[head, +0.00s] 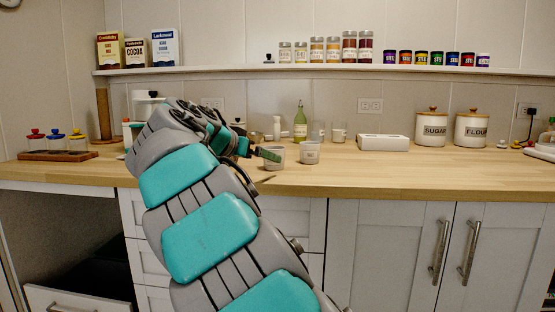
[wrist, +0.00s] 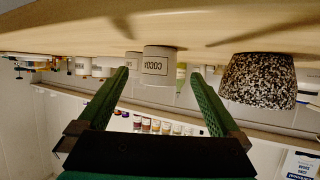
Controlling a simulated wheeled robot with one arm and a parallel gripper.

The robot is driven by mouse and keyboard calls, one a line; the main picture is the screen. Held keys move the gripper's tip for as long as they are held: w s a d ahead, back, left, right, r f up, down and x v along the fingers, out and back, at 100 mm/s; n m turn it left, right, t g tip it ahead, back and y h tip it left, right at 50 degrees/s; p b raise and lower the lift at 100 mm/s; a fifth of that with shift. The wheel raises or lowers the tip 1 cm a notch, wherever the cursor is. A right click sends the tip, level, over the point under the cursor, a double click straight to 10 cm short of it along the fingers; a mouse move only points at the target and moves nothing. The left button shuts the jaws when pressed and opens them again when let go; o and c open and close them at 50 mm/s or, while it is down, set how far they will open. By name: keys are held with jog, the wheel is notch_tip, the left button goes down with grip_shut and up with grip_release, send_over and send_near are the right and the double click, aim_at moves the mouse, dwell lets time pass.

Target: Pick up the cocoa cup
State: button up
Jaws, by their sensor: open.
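The cocoa cup (wrist: 158,66) is a pale cup with a dark "COCOA" label. It appears upside down in the wrist view, where the counter is at the top. My gripper (wrist: 160,82) is open, with its two green fingers spread and the cup showing in the gap beyond the tips. The cup looks untouched.
A dark speckled bowl-like thing (wrist: 258,80) is close on the wrist view's right. A green bottle (head: 300,123) and white box (head: 383,142) stand on the counter (head: 400,170). The front right counter is clear.

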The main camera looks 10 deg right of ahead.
aim_at(270, 169)
jog(key=x, duration=0.6)
jog(key=shift+f+p, duration=0.35)
jog(key=shift+p, duration=0.05)
jog(key=shift+s+r, duration=0.1)
jog(key=c, duration=1.4)
jog(key=shift+r, duration=0.1)
